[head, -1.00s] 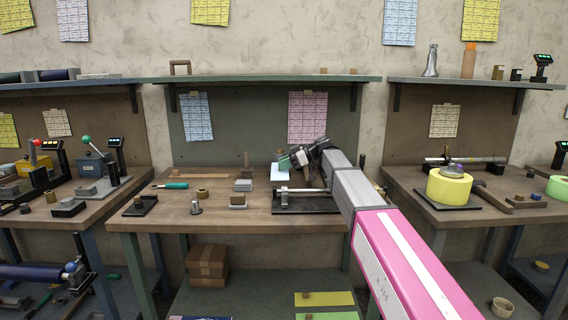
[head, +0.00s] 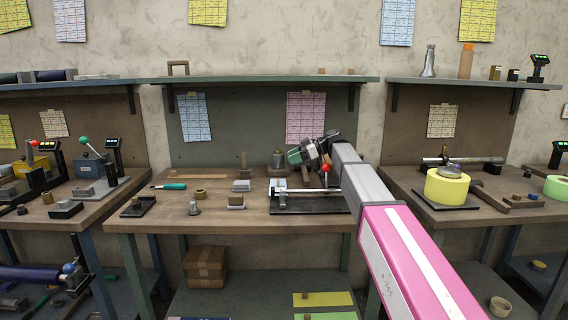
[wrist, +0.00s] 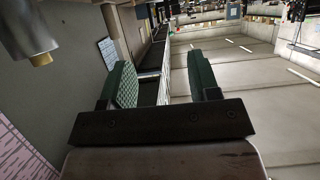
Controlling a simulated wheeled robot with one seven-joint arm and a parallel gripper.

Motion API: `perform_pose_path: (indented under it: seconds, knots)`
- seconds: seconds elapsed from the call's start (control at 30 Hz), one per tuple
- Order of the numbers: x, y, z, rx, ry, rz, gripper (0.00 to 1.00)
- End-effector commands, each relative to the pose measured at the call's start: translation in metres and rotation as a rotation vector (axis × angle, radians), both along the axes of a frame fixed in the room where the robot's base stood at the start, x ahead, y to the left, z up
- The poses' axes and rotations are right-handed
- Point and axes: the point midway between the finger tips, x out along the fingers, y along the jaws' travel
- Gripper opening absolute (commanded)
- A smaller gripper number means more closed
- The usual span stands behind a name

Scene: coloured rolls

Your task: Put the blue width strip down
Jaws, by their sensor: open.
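My gripper (head: 297,156) is above and behind the device, apart from the pale blue piece. In the wrist view my gripper (wrist: 165,84) shows its two green pads spread apart, with nothing clearly held between them.
Small blocks (head: 241,186), a brown ring (head: 201,193) and a green-handled tool (head: 170,186) lie left on the bench. The shelf (head: 260,79) is above.

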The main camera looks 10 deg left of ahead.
Motion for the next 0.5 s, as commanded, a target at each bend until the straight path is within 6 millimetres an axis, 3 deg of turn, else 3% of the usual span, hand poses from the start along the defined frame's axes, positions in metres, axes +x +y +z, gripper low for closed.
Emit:
perform_pose_path:
  seconds: [0.23, 0.5]
  knots:
    - [0.011, -0.043, 0.018, 0.0, 0.0, -0.001, 0.56]
    - [0.015, -0.062, 0.027, 0.0, 0.0, 0.0, 0.56]
